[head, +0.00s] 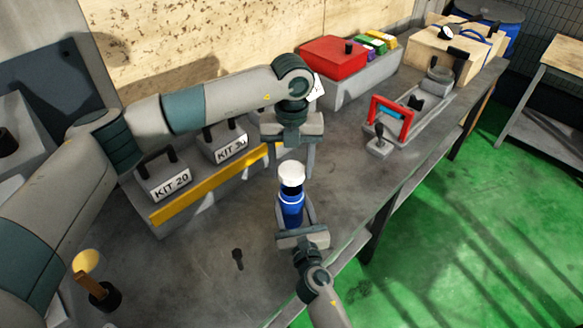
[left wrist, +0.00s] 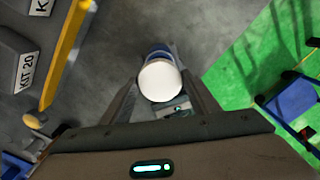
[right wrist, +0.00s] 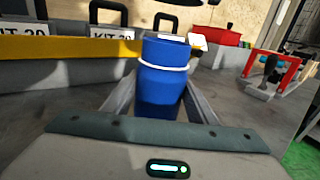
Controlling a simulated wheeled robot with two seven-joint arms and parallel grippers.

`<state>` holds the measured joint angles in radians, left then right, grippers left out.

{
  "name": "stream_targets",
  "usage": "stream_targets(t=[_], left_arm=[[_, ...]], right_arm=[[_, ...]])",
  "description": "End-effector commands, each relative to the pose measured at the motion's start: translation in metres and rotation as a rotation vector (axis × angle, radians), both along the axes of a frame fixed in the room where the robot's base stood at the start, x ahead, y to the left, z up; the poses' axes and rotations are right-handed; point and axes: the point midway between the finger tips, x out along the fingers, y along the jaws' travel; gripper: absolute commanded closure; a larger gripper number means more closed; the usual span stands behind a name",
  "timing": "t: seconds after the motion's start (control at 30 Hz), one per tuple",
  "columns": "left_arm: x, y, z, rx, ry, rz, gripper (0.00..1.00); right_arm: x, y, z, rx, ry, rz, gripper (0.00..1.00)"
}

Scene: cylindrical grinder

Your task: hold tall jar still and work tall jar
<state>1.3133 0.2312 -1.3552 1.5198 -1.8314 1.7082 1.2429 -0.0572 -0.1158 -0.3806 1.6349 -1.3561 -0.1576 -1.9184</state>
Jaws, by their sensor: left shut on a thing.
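The tall jar (head: 291,210) has a blue body with a white band and stands upright on the bench. Its white lid (head: 291,172) shows at the top in the head view. My left gripper (head: 292,165) reaches down from above, its fingers on both sides of the lid (left wrist: 160,81), shut on it. My right gripper (head: 294,208) comes in low from the front, with its fingers flanking the blue body (right wrist: 162,93). I cannot tell whether they press on it. The white lid is not visible in the right wrist view.
A grey rack with a yellow rail (head: 205,186) and kit boxes stands behind left. A red box (head: 333,64) and a red-handled fixture (head: 391,117) stand to the right. A small dark peg (head: 237,258) lies in front left. The bench edge is close on the right.

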Motion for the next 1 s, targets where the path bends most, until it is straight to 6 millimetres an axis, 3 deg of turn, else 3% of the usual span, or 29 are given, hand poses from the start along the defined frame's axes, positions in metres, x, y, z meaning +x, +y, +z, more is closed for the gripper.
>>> stream_targets(t=[0.03, 0.1, 0.57, 0.77, 1.0], left_arm=[[0.000, 0.000, 0.000, 0.000, 0.000, 0.000, 0.72], [0.000, 0.000, 0.000, 0.000, 0.000, 0.000, 0.72], [0.000, 0.000, -0.001, 0.000, 0.000, 0.000, 0.72], [0.000, 0.000, -0.002, 0.000, 0.000, 0.000, 0.72], [0.000, 0.000, -0.009, 0.000, 0.000, 0.000, 0.72]], right_arm=[[0.000, 0.000, 0.000, 0.000, 0.000, 0.000, 0.36], [0.000, 0.000, 0.000, 0.000, 0.000, 0.000, 0.26], [-0.008, -0.002, -0.001, 0.000, 0.001, 0.000, 0.26], [-0.031, -0.007, -0.001, -0.001, 0.002, 0.001, 0.26], [-0.072, -0.016, -0.003, 0.000, 0.002, 0.001, 0.26]])
